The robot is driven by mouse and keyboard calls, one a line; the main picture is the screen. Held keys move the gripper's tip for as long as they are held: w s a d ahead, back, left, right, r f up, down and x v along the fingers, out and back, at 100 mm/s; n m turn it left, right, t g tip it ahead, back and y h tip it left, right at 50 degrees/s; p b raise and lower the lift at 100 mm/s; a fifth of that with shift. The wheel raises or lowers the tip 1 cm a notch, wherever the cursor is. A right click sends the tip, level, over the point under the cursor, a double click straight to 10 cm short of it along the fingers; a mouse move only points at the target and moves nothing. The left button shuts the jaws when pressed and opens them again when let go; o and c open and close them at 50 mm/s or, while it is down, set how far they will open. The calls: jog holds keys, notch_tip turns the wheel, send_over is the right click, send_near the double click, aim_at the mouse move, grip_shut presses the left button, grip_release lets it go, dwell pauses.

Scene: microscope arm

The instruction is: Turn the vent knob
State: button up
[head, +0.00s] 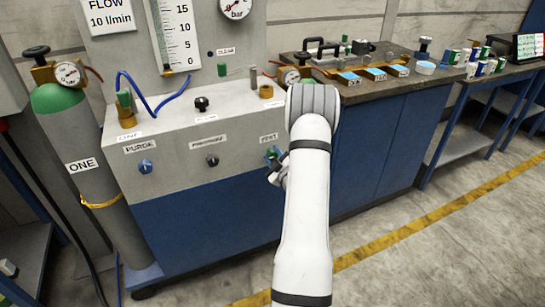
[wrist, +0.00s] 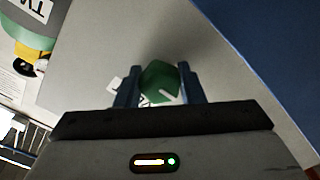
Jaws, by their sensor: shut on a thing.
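The vent knob is a small green knob on the sloped grey front of the bench panel. In the head view the knob (head: 272,153) is at the right end of the row of knobs, below a small label, partly hidden by my gripper (head: 275,158). In the wrist view the green knob (wrist: 160,81) sits between the two blue-grey fingers of my gripper (wrist: 158,72), which is shut on it. A white pointer mark on the knob points down and to the right in the wrist view.
A blue knob (head: 145,166) and a black knob (head: 212,160) sit left on the same panel. A gas cylinder (head: 70,150) marked ONE stands at the left. A workbench (head: 385,88) with tools and trays is behind my arm. The floor at the right is clear.

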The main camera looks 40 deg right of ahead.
jog(key=shift+a, duration=0.1)
jog(key=shift+c, duration=0.9)
jog(key=shift+f, duration=0.1)
jog(key=m+b, duration=0.2)
jog(key=m, duration=0.1)
jog(key=shift+f+b, duration=0.1)
jog(key=shift+b, duration=0.3)
jog(key=m+b, duration=0.2)
jog(key=m, duration=0.3)
jog(key=shift+b, duration=0.35)
jog(key=m+b, duration=0.1)
jog(key=m, duration=0.8)
jog(key=shift+m, duration=0.4)
